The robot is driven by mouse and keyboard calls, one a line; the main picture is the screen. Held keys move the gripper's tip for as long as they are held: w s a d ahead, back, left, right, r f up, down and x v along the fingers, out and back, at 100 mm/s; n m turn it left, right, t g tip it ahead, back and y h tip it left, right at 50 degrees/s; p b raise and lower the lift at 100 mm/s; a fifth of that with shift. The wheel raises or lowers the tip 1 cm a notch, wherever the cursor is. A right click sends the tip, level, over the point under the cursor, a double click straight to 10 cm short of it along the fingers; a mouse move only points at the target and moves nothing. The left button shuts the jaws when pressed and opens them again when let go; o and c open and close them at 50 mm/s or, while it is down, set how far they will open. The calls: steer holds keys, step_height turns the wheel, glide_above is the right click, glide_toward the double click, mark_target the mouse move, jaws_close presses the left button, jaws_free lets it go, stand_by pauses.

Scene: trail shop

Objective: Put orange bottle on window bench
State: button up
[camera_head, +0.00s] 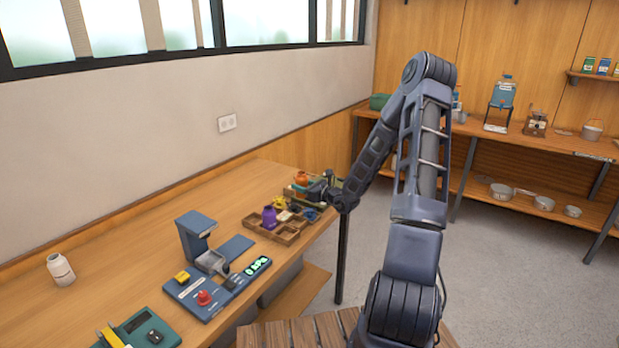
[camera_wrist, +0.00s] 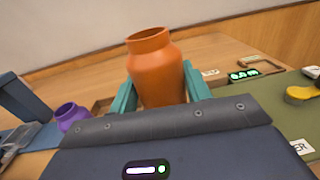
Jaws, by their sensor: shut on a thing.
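The orange bottle (camera_head: 301,179) is at the far end of the long wooden bench (camera_head: 130,240) below the windows. In the wrist view the orange bottle (camera_wrist: 155,62) is nearly upright, with its open mouth up. My gripper (camera_head: 308,187) is shut on it, with a teal finger on each side of its body in the wrist view (camera_wrist: 158,88). The bottle's lower part is hidden behind the dark gripper body. I cannot tell whether its base touches anything.
A purple bottle (camera_head: 268,217) stands in a divided wooden tray (camera_head: 262,232) near the gripper. A blue device (camera_head: 197,235) and a control panel with a red knob (camera_head: 204,297) are mid-bench. A white bottle (camera_head: 61,270) stands left. Bare bench lies along the wall.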

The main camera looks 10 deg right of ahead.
steer(key=s+a+f+n+g+y, duration=0.1)
steer(key=s+a+n+g+y, duration=0.3)
steer(key=s, duration=0.4)
steer(key=s+a+n+g+y, duration=0.2)
steer(key=s+a+n+g, duration=0.25)
steer(key=s+g, duration=0.2)
steer(key=shift+m, duration=0.45)
steer(key=shift+s+f, duration=0.2)
steer(key=shift+f, duration=1.45)
steer(key=shift+s+f, duration=0.15)
steer(key=shift+f, duration=1.5)
steer(key=shift+f, duration=0.3)
steer(key=o, duration=1.2)
steer(key=shift+o, duration=0.2)
